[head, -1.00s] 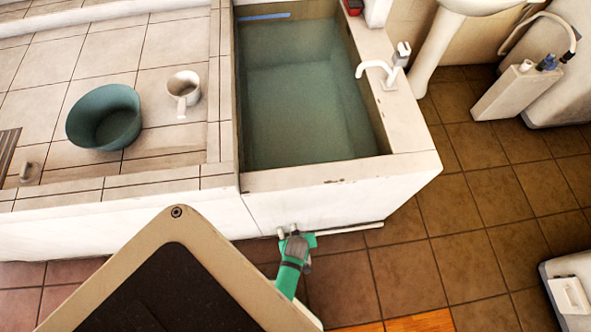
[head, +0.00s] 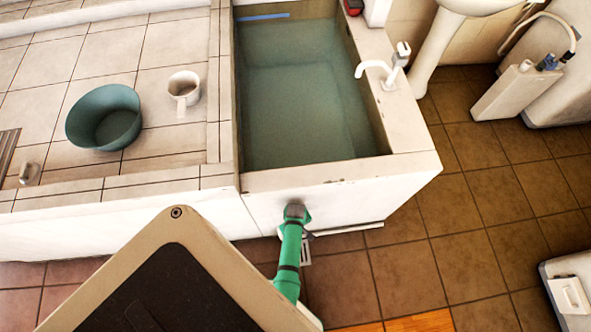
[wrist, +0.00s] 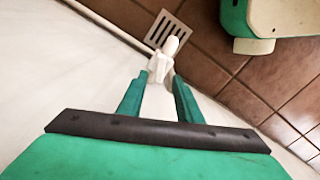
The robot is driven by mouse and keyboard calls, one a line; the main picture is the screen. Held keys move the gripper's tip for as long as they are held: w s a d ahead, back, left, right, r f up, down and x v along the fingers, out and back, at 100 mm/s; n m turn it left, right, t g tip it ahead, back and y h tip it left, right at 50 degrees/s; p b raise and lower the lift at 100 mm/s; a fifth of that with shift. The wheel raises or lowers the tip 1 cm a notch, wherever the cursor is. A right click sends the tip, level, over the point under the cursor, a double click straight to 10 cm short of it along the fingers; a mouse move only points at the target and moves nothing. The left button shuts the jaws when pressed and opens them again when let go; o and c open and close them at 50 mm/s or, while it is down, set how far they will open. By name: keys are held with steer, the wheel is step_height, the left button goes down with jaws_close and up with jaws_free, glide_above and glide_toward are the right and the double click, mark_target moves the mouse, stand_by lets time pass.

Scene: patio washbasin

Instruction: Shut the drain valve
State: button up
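The drain valve (wrist: 162,62) is a white fitting with a rounded handle on the white pipe (wrist: 108,24) at the foot of the basin wall. In the wrist view my gripper (wrist: 160,80) has its two green fingers apart, with the valve between or just past their tips. Contact cannot be told. In the head view my green arm reaches to the basin's front wall, and its wrist hides the fingers and the valve. The basin (head: 342,178) holds greenish water.
A floor grate (wrist: 164,32) lies beside the valve; brown floor tiles (head: 460,240) are clear to the right. A white faucet (head: 385,68) stands on the basin's right rim.

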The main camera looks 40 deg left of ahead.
steer(key=shift+f, duration=2.65)
jaws_close()
